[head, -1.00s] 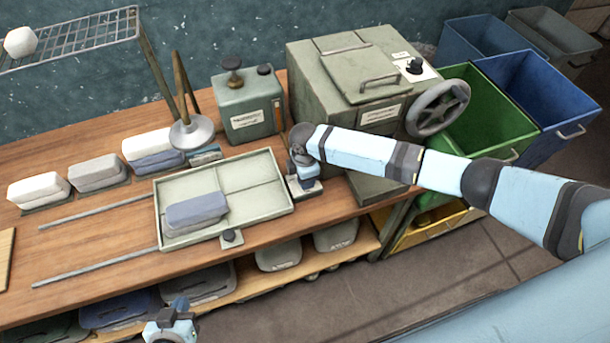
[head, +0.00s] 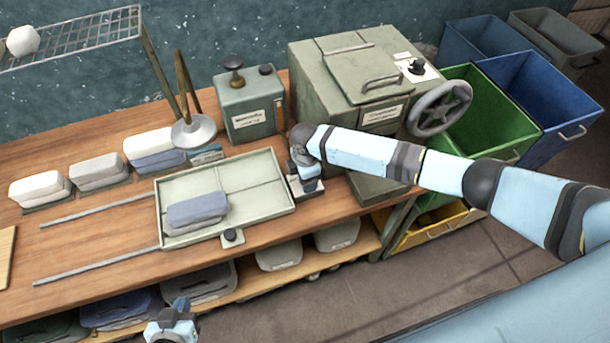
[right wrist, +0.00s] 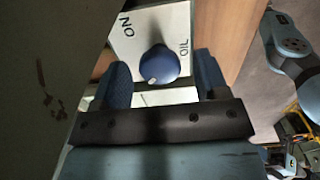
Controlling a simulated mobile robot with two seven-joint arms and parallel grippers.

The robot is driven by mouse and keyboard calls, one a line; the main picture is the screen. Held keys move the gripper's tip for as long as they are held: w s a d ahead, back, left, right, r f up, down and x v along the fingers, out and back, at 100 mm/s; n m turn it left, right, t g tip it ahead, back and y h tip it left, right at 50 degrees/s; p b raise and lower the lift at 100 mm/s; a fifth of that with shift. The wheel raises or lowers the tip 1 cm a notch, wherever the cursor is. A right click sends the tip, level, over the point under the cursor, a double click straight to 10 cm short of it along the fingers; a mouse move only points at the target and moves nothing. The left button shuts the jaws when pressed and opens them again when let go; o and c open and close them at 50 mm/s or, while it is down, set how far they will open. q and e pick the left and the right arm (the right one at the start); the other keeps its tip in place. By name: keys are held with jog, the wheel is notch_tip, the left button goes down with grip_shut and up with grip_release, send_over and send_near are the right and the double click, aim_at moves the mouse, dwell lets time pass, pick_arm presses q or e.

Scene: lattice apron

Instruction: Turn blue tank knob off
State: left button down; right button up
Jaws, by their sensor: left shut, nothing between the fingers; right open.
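The blue knob (right wrist: 158,64) sits on a white plate (right wrist: 124,40) with dark lettering, one word reading "ON" and another on the right too small to read surely. A pale mark on the knob points to the lower left in the right wrist view. My right gripper (right wrist: 162,80) is open, one finger on each side of the knob; I cannot tell whether they touch it. In the head view my right gripper (head: 304,178) is beside the tray's right end and hides the knob. My left gripper (head: 172,325) is shut and empty at the bottom.
A tray (head: 268,165) holding a grey-blue stack lies left of my right gripper. A green-grey tank (head: 250,105) and a large lidded machine (head: 320,95) with a handwheel (head: 440,108) stand behind it. Bins (head: 520,85) stand at the right.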

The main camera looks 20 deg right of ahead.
notch_tip(320, 180, up, 14)
jog(key=b, duration=0.2)
jog(key=shift+a+f, duration=0.1)
jog(key=shift+f, duration=0.05)
dwell(0.5)
jog(key=s+a+f+m+t+y, duration=0.1)
jog(key=s+a+f+m+y, duration=0.1)
jog(key=s+f, duration=0.1)
jog(key=s+a+f+m+t+y, duration=0.2)
jog(key=s+a+f+m, duration=0.1)
jog(key=s+f, duration=0.1)
jog(key=s+a+f+m+t+y, duration=0.1)
jog(key=s+a+f+m+t, duration=0.1)
jog(key=s+f, duration=0.1)
jog(key=shift+s+a+f+m+y, duration=0.3)
jog(key=shift+s+f+y, duration=0.05)
jog(key=shift+f+y, duration=0.1)
jog(key=s+d+f+m+t+h, duration=0.3)
jog(key=s+d+m+t, duration=0.3)
jog(key=s+d, duration=0.5)
jog(key=s+m, duration=0.2)
jog(key=s, duration=0.1)
jog(key=shift+s+d+f, duration=0.2)
jog(key=shift+s, duration=0.05)
